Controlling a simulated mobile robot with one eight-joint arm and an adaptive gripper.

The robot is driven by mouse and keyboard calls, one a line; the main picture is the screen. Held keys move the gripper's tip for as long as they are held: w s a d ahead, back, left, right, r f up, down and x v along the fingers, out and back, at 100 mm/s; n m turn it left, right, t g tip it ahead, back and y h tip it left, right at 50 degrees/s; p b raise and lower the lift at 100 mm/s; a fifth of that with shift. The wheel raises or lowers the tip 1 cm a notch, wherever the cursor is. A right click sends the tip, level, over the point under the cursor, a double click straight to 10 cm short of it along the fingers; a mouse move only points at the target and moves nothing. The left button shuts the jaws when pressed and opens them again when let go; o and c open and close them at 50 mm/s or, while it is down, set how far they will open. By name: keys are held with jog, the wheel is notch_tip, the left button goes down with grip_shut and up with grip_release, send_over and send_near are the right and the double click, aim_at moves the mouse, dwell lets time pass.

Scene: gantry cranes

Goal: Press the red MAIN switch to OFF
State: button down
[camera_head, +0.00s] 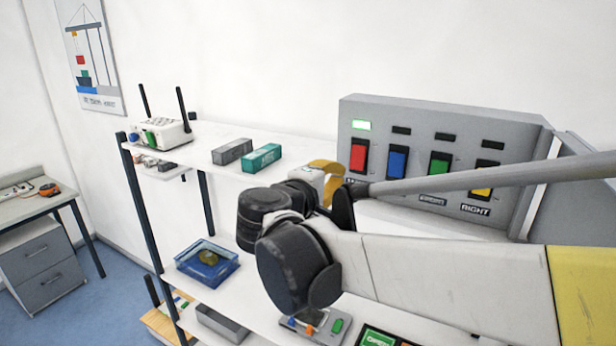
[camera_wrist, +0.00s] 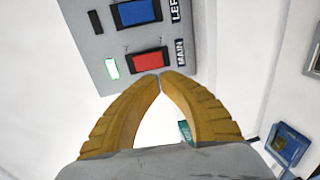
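The red MAIN switch (camera_head: 358,156) is at the left end of a row of coloured rocker switches on the grey panel (camera_head: 450,120). A green lamp (camera_head: 361,124) is lit above it. In the wrist view, the red switch (camera_wrist: 148,61) has the MAIN label beside it and the lit lamp (camera_wrist: 112,69) on its other side. My gripper (camera_wrist: 161,77) is shut, its yellow fingertips together at the switch's lower edge in this view. I cannot tell whether they touch it. In the head view, my gripper (camera_head: 333,168) is just left of the switch, partly hidden by my arm.
Blue (camera_head: 397,162), green (camera_head: 438,164) and yellow (camera_head: 484,180) switches sit to the right, with dark lamps above them. Grey (camera_head: 232,151) and teal (camera_head: 262,158) blocks and a white router (camera_head: 160,136) stand on the shelf to the left. A blue tray (camera_head: 207,266) is below.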

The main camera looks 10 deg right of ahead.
aim_at(353, 167)
jog(key=p+x, duration=0.1)
jog(key=x, duration=0.7)
jog(key=shift+w, duration=0.2)
